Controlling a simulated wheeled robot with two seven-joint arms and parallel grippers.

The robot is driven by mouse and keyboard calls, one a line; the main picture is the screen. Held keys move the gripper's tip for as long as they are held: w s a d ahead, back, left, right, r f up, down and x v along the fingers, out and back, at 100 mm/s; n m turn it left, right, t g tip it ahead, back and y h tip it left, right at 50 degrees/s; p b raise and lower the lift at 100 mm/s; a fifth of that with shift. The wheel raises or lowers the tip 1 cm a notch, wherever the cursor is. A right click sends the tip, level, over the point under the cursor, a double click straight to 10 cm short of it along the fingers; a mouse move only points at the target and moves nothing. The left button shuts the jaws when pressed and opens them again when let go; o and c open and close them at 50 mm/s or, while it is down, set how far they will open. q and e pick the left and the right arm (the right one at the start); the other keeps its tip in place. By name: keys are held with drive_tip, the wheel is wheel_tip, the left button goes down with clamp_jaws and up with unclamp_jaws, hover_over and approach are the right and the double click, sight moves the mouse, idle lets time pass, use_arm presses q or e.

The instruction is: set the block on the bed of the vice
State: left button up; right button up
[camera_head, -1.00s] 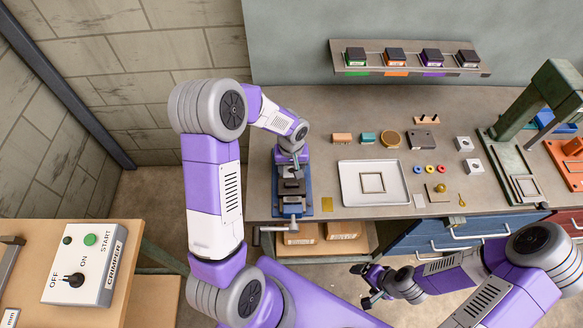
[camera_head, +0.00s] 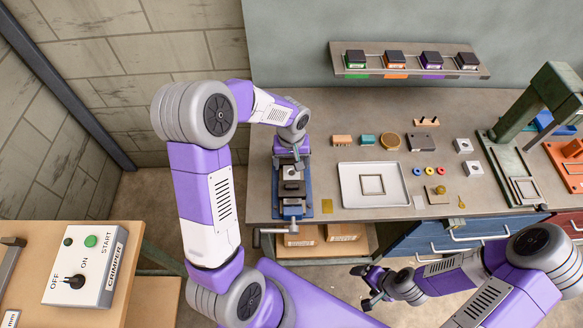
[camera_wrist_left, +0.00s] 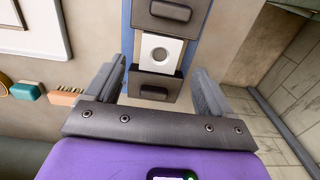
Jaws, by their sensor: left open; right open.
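The block (camera_wrist_left: 162,53), pale with a round hole in its top, sits between the two dark jaws of the vice (camera_wrist_left: 172,10) in the left wrist view. It seems to rest on the bed, though its underside is hidden. In the head view the block (camera_head: 291,172) shows as a pale patch in the blue-based vice (camera_head: 292,209). My left gripper (camera_wrist_left: 165,88) is open and empty, its fingers apart from the block, on either side of the vice's near end in the wrist view. My right gripper (camera_head: 365,286) is open and empty in front of the bench.
A white tray (camera_head: 350,196) with a square frame lies right of the vice. Two pale blocks (camera_head: 463,145) and small parts lie further right, before a green press (camera_head: 545,100). A switch box (camera_head: 85,265) stands at lower left.

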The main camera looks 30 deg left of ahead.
sight(292, 173)
use_arm(q)
wheel_tip(292, 173, up, 7)
idle(0.3)
idle(0.4)
